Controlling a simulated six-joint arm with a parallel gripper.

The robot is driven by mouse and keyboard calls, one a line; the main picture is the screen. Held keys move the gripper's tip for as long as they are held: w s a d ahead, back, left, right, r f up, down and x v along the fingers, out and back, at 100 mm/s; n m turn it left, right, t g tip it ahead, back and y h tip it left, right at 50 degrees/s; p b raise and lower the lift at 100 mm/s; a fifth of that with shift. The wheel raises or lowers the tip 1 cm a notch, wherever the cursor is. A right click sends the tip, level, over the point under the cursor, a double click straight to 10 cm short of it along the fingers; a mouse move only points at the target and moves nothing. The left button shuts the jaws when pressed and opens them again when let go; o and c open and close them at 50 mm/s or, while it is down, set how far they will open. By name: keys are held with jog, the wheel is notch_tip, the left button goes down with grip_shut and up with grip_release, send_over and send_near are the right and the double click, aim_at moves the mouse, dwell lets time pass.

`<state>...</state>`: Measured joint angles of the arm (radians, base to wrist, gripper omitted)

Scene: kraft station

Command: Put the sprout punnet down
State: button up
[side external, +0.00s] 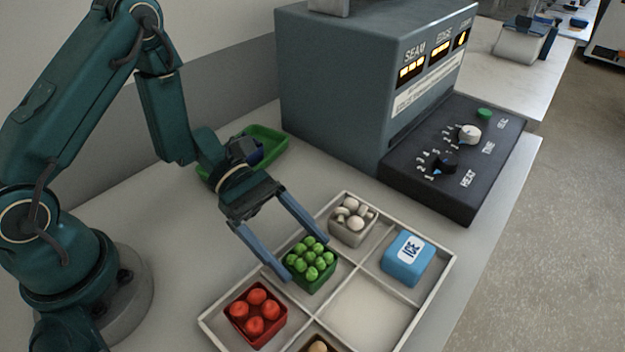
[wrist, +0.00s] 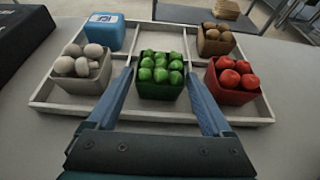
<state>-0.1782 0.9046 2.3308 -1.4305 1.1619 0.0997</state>
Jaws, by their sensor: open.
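The sprout punnet (side external: 309,264) is a green box heaped with round green sprouts. It stands upright in the near middle compartment of the pale divided tray (side external: 436,281), between the mushroom and tomato punnets. It also shows in the wrist view (wrist: 161,78). My gripper (side external: 304,257) is open, with one blue finger on each side of the punnet. The punnet's underside is hidden.
The tray also holds a mushroom punnet (side external: 352,222), a red tomato punnet (side external: 256,314), a blue ICE block (side external: 407,258) and a brown punnet (side external: 318,346). One compartment is empty. A grey sealing machine (side external: 350,85) stands behind, and a green tray (side external: 268,143) lies behind my gripper.

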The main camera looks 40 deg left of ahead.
jog(key=v, duration=0.9)
jog(key=shift+a, duration=0.1)
jog(key=shift+s+r+m, duration=0.15)
jog(key=shift+r+m, duration=0.15)
jog(key=shift+m, duration=0.1)
jog(key=s+a+r+m+t+y, duration=0.1)
jog(key=s+r+m+t+y, duration=0.1)
jog(key=r+m+y, duration=0.3)
jog(key=s+a+r+m+t+y, duration=0.2)
jog(key=s+r+m+y, duration=0.3)
jog(key=m+y, duration=0.3)
jog(key=m+t, duration=0.1)
jog(key=m, duration=0.3)
jog(key=shift+s+a+t, duration=0.2)
jog(key=shift+a+t, duration=0.1)
